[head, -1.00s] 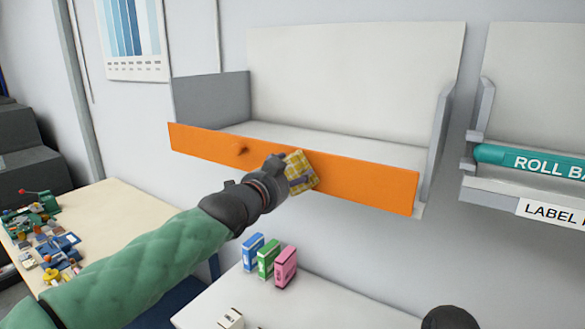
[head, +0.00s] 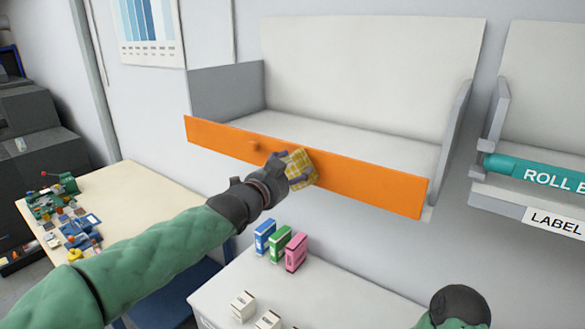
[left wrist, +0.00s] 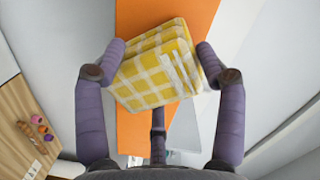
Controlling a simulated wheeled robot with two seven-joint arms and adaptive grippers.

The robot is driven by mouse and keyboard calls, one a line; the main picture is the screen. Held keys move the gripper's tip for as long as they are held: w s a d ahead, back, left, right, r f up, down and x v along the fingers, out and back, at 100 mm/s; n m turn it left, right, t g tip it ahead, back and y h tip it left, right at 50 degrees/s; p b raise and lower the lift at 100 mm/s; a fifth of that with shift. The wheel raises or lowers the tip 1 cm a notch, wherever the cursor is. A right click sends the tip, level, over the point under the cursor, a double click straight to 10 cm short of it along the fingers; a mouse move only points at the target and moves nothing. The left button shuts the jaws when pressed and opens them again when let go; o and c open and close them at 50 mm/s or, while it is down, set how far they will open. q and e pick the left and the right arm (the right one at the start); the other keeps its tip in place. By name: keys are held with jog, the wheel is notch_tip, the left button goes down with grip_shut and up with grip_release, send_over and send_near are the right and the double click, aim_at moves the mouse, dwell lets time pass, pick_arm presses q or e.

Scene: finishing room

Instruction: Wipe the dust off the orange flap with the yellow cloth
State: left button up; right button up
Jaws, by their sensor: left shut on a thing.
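The orange flap (head: 380,185) is a long strip along the front of a pale open wall bin. It bears a small brownish knob-like spot (head: 253,146) left of its middle; I cannot tell whether this is a knob or dust. My left gripper (head: 288,176) is shut on the yellow checked cloth (head: 301,167), which lies at the flap's front face, right of the spot. In the left wrist view the folded cloth (left wrist: 155,68) sits between the fingers, over the orange surface; it hides the flap behind it. My right gripper is not in view.
A white surface below holds blue, green and pink boxes (head: 295,252) and small white boxes (head: 243,306). A wooden table (head: 140,195) with loose parts stands at left. A teal roll (head: 535,172) lies in the neighbouring bin. Part of my right arm shows at lower right.

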pick_arm(q)
jog(key=shift+p+v, duration=0.3)
jog(key=shift+v, duration=1.45)
jog(key=shift+s+a+f+p, duration=0.1)
jog(key=shift+s+a+p, duration=0.2)
jog(key=shift+s+a, duration=0.65)
jog(key=p+v, duration=0.1)
jog(key=v, duration=0.2)
jog(key=shift+w+a+f, duration=0.1)
jog(key=shift+f, duration=0.1)
